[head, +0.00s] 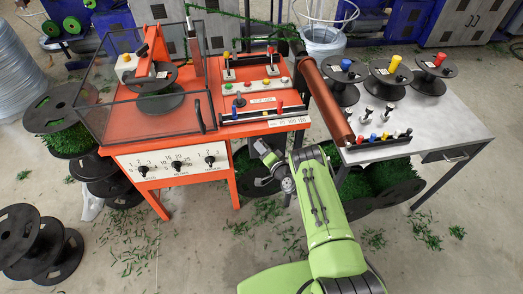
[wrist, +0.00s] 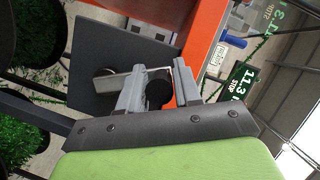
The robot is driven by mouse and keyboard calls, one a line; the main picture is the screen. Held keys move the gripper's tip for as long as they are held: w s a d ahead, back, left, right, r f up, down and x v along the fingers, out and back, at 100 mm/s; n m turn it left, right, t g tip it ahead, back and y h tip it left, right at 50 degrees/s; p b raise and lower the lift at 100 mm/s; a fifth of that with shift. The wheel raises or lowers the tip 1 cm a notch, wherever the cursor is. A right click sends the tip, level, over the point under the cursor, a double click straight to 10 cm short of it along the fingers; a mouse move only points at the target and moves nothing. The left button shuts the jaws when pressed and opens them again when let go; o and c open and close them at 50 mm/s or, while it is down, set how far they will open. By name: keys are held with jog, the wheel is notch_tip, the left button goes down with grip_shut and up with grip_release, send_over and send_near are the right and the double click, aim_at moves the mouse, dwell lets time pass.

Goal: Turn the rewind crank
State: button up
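In the wrist view, the two grey fingers of my gripper (wrist: 158,88) stand apart. A round black knob (wrist: 158,95), which looks like the rewind crank's handle, shows between them and about fills the gap. I cannot tell whether the fingers press on it. A pale grey bar (wrist: 118,88) lies to the left, in front of a dark square plate (wrist: 95,65). In the head view, my gripper (head: 263,153) is low at the front right of the orange machine (head: 222,186). The crank is not clearly visible there.
A grey side table (head: 455,125) with spools and pegs stands to the right. A clear-walled box (head: 150,125) covers the machine's left part. Spools of green twisted material sit below, and green scraps litter the floor. A green display (wrist: 240,78) shows in the wrist view.

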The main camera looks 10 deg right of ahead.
jog(key=shift+o, duration=1.3)
jog(key=shift+s, duration=0.1)
jog(key=p+v, duration=1.1)
jog(key=v, duration=0.4)
jog(key=shift+s, duration=0.25)
jog(key=shift+d, duration=0.1)
